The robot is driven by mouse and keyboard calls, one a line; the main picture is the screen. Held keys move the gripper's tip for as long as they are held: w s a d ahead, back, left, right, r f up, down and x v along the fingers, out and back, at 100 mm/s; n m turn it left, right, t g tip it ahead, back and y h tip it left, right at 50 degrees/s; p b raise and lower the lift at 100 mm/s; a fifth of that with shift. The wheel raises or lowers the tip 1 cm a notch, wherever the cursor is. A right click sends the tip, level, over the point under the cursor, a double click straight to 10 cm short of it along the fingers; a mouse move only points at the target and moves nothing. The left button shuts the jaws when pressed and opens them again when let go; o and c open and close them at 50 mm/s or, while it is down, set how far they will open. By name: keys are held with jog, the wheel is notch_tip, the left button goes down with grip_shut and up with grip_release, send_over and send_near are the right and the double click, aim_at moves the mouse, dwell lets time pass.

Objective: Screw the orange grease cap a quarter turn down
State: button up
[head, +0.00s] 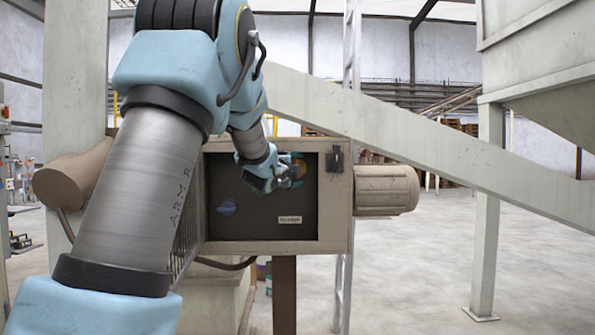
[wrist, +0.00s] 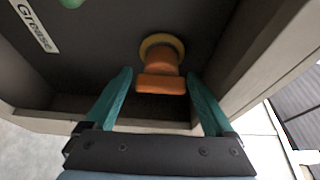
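The orange grease cap (wrist: 161,78) sits on a yellow ring (wrist: 162,42) on the dark panel in the wrist view. Its wide orange bar lies crosswise in the picture. My gripper (wrist: 159,76) is open, with one teal finger left of the cap and one right of it. A narrow gap shows on each side, so the fingers look apart from the cap. In the head view my gripper (head: 290,176) is at the upper right of the panel and hides most of the cap.
The dark panel (head: 255,226) is set in a beige box frame. A blue knob (head: 227,208) is at its lower left, and a white label (head: 289,220) is below my gripper. A black switch (head: 335,159) and a motor (head: 387,190) are to the right.

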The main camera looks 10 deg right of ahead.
jog(key=shift+o, duration=0.7)
jog(key=shift+r, duration=0.1)
